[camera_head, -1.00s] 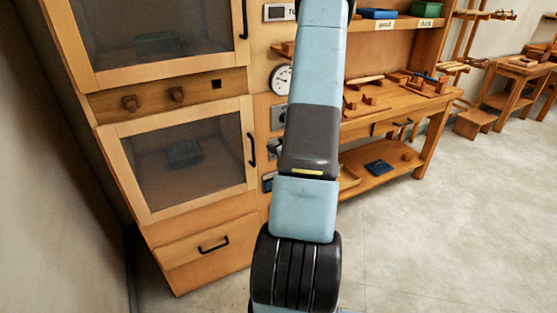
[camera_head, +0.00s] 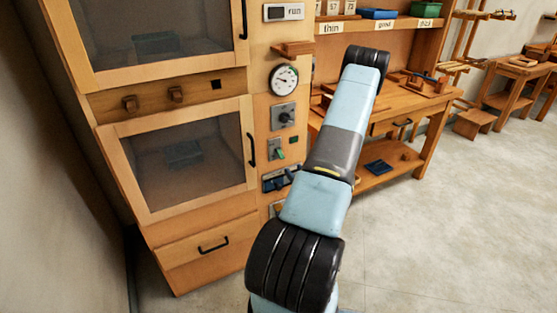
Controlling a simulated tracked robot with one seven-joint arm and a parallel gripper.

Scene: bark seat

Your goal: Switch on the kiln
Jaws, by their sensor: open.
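The kiln shows as a tall wooden cabinet with two dark-windowed doors, an upper one (camera_head: 96,78) and a lower one (camera_head: 114,165). A control column runs down its right side. Which of these is the power switch I cannot tell. My arm rises right of the column and bends at a black joint; my gripper is not visible.
A wooden workbench (camera_head: 415,104) with tools and a blue item (camera_head: 378,167) on its lower shelf stands right of the kiln. A small wooden ledge (camera_head: 292,49) juts from the column. A drawer (camera_head: 210,252) lies below.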

